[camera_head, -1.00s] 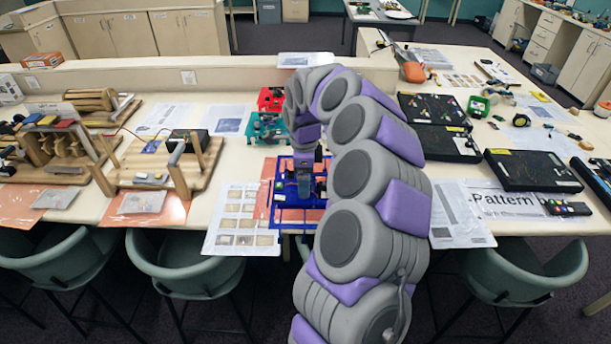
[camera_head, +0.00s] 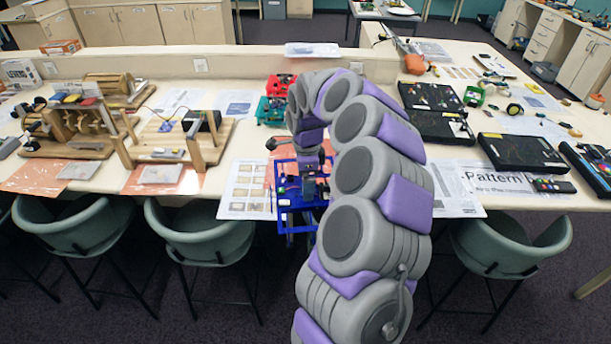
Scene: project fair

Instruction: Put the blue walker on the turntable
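The blue walker (camera_head: 291,197) is an open blue frame with thin legs, in the middle of the head view. It hangs upright in front of the table's front edge, with its lower legs over the dark floor. My gripper (camera_head: 309,171) reaches down onto its top and appears shut on it. The fingers are small and partly hidden by my arm. I cannot pick out a turntable for certain.
The long cream table (camera_head: 225,140) holds wooden models (camera_head: 178,140) at left, red (camera_head: 279,84) and teal (camera_head: 271,110) models behind the walker, and black boards (camera_head: 523,151) at right. Green chairs (camera_head: 205,236) line the front edge. Dark floor is open between them.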

